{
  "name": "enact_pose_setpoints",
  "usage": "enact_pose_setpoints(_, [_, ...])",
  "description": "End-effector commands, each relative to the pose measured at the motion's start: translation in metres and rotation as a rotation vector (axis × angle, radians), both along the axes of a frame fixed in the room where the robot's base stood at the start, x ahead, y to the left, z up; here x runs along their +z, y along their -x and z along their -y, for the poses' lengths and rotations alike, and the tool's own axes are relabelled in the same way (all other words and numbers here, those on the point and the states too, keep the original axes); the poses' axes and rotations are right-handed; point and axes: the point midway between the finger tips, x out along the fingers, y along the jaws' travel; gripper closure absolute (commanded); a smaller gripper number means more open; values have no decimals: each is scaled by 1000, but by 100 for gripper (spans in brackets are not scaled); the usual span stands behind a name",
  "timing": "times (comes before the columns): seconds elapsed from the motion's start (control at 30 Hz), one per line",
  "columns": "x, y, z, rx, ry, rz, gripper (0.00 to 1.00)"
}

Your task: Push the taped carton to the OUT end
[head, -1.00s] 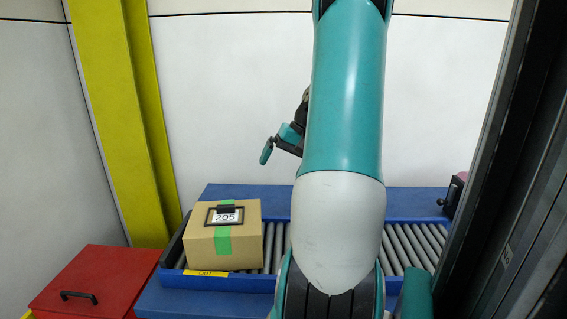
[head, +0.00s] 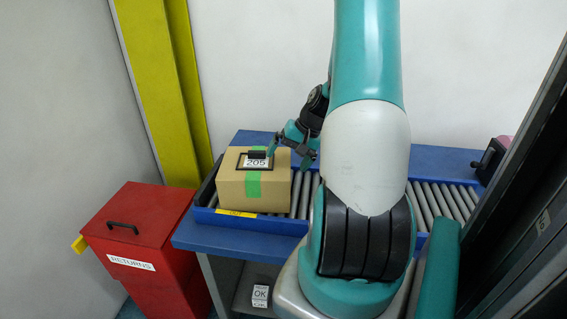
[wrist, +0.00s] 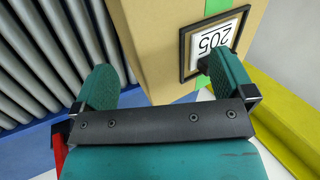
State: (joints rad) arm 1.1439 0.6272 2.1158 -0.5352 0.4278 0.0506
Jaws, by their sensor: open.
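The taped carton (head: 250,186) is a brown box with green tape and a framed 205 label on top. It sits upright on the left end of the roller conveyor (head: 436,203). A yellow label (head: 236,213) is on the blue rail below it; I cannot read its word. My gripper (head: 290,155) is open at the carton's top right. In the wrist view the carton (wrist: 155,30) lies ahead of the spread fingers (wrist: 158,66). One finger overlaps the label frame (wrist: 214,44); the other is over the rollers' side. Contact cannot be told.
A red RETURNS bin (head: 150,235) stands left of the blue conveyor table. A yellow post (head: 165,90) rises behind it. A dark frame (head: 525,190) borders the right side. The rollers right of the carton show no other load; my arm hides part of them.

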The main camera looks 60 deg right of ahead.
Motion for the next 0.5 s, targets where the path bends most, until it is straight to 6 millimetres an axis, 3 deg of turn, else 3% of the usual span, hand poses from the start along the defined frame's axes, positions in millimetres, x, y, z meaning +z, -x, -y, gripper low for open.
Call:
enact_pose_setpoints(0.2, [-22, -9, -7, 1, -3, -2, 0])
enact_pose_setpoints(0.5, [-27, -12, -8, -1, 1, -1, 0])
